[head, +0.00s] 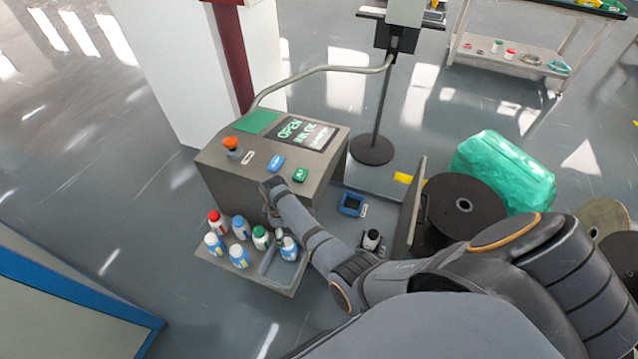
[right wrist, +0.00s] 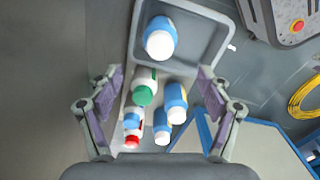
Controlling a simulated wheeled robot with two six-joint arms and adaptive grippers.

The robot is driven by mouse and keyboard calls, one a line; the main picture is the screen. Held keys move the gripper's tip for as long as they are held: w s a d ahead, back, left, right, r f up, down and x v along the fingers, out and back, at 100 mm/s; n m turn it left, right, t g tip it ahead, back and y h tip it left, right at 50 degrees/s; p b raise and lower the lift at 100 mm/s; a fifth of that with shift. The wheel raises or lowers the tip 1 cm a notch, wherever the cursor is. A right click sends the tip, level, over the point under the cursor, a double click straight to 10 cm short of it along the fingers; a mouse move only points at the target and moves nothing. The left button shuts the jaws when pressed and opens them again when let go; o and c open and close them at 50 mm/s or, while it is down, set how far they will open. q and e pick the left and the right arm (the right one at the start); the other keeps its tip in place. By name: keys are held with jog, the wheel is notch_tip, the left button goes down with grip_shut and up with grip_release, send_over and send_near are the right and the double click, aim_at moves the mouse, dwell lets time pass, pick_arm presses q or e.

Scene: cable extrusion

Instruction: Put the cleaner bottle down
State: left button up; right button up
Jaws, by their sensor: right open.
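My right gripper (head: 277,230) is above the bottle shelf, pointing down. In the right wrist view its two fingers (right wrist: 162,95) are spread wide with nothing gripped between them. A blue bottle with a white cap (right wrist: 160,40) stands in a grey tray (right wrist: 213,45), apart from the others; it also shows in the head view (head: 289,249). Beside the tray stand a green-capped white bottle (right wrist: 144,88), a red-capped bottle (right wrist: 132,128) and several blue white-capped bottles (right wrist: 175,103). I cannot tell from labels which is the cleaner bottle. My left gripper is out of view.
The shelf (head: 288,291) is fixed before a grey control box (head: 228,180) with an orange button and a screen. Black spools (head: 462,205) and a green wrapped bundle (head: 503,172) stand at right. A blue-edged cabinet (head: 70,310) is at lower left; open floor lies between.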

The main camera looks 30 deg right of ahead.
jog(key=shift+f, duration=0.1)
jog(key=s+d+f+m, duration=0.3)
jog(key=s+f, duration=0.5)
jog(key=s, duration=0.2)
jog(key=s+d+f+m, duration=0.2)
jog(key=s+d+f, duration=0.2)
jog(key=s+f, duration=0.55)
jog(key=s+d+f+m, duration=0.3)
jog(key=s+f, duration=0.4)
jog(key=s, duration=0.4)
jog(key=s+d+f+m+t, duration=0.1)
jog(key=s+d+f+m, duration=0.15)
jog(key=s, duration=0.75)
notch_tip(320, 180, up, 9)
jog(key=p, duration=0.9)
jog(key=shift+d+r+h, duration=0.15)
jog(key=shift+d+h, duration=0.25)
